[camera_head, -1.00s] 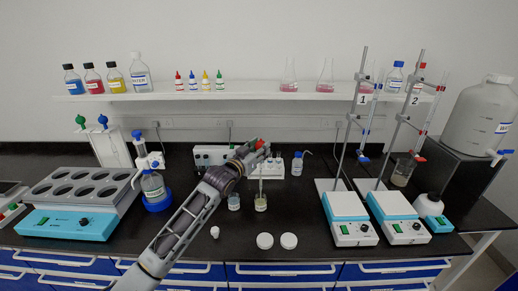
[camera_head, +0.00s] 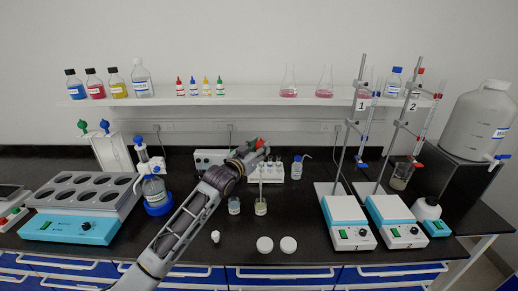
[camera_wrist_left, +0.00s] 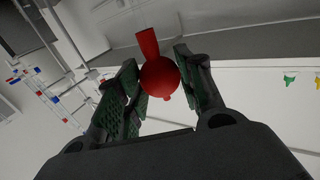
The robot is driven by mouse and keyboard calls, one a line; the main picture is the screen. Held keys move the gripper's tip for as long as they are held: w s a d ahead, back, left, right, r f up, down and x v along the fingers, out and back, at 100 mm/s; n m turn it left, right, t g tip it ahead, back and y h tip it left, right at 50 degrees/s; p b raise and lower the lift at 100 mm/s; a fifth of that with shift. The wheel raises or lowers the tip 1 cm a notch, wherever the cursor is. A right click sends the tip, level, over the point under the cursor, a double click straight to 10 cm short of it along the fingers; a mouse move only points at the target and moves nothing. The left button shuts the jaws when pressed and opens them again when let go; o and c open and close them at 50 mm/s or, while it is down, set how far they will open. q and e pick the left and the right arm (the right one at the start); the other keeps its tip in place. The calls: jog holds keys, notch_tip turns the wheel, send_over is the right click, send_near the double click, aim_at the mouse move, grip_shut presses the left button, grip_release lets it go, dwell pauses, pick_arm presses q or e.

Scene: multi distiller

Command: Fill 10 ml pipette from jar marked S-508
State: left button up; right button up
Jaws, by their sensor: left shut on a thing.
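My left gripper (camera_head: 258,150) is raised over the middle of the bench and shut on the red bulb of the pipette. In the left wrist view the red bulb (camera_wrist_left: 160,76) sits between the fingers of the left gripper (camera_wrist_left: 158,88). The thin pipette stem (camera_head: 261,178) hangs roughly upright below the gripper, over or into an open jar (camera_head: 261,209) with pale yellowish contents. I cannot tell how deep the tip is. A second small jar (camera_head: 234,206) stands just left of it. The jar labels are too small to read. My right gripper is out of view.
Two white lids (camera_head: 265,244) and a small white stopper (camera_head: 215,237) lie in front of the jars. A dispenser bottle (camera_head: 154,190) stands left of my arm, and stirrers with stands (camera_head: 346,211) stand right. A white rack (camera_head: 273,171) is behind the gripper.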

pick_arm(q)
jog(key=shift+r+p, duration=2.8)
jog(key=shift+r, duration=0.7)
